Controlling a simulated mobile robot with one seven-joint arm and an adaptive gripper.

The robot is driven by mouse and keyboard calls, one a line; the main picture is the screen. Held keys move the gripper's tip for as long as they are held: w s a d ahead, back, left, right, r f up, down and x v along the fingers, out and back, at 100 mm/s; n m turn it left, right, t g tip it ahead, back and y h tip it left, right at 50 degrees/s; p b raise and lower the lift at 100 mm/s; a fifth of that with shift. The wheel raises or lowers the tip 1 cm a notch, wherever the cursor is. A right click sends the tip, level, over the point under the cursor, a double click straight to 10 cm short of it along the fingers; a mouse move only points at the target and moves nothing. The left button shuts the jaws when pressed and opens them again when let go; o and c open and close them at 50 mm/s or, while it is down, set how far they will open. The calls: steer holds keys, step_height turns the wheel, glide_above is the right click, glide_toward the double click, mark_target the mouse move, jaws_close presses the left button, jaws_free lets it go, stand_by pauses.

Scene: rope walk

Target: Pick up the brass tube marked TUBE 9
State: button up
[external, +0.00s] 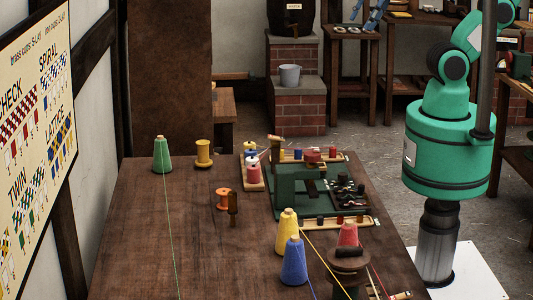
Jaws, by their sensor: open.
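I cannot make out a brass tube marked TUBE 9; no label on the table is legible at this size. Small brass-coloured and red pieces stand on a strip (338,223) at the front of a green machine (290,190), and similar pieces line its back edge. Dark small parts lie in a tray (348,190) at its right. My gripper is outside the picture; only my green arm shows at the right, rising out of the top.
The wooden table (140,240) has free room at the left and front left. Green (162,155), yellow (287,232), blue (294,262) and red (347,234) thread cones stand on it. A dark round stand (348,262) is at the front. Threads run forward from the cones.

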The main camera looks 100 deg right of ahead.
steer(key=w, duration=0.1)
steer(key=n+g+b, duration=0.3)
steer(key=n+g, duration=0.3)
steer(key=n, duration=0.5)
glide_above(203, 142)
step_height(203, 142, down, 31)
steer(key=shift+d+r, duration=0.15)
steer(key=shift+r, duration=0.05)
steer(key=shift+f+b, duration=0.95)
steer(key=shift+f, duration=3.35)
steer(key=shift+f, duration=0.1)
